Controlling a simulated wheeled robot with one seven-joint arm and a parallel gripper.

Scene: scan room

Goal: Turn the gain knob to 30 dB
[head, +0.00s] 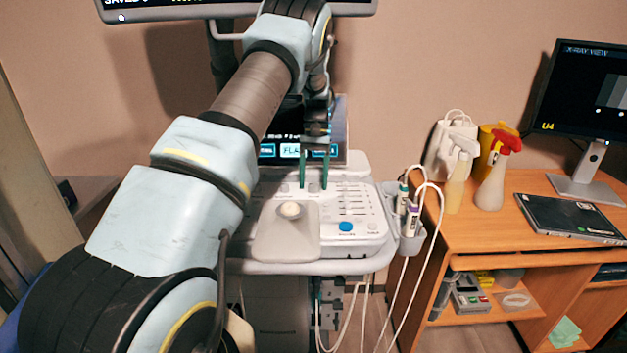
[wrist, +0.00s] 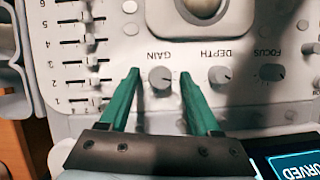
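The white ultrasound console (head: 372,243) stands ahead in the head view. In the wrist view its panel appears upside down, and the grey gain knob (wrist: 162,78) sits beside the "GAIN" label. Its setting in dB cannot be read. My gripper (head: 314,186) points down over the back of the panel. In the wrist view its green fingers (wrist: 159,75) are open, one on each side of the gain knob, with visible gaps. Their height relative to the knob is hard to tell. The depth knob (wrist: 219,75) is just outside the right finger.
The focus knob (wrist: 271,72) lies farther right in the wrist view, and numbered sliders (wrist: 90,61) lie left. A display (head: 340,128) stands behind the panel. Probes (head: 411,218) with cables hang at the console's right. A wooden desk (head: 470,236) holds bottles and a monitor.

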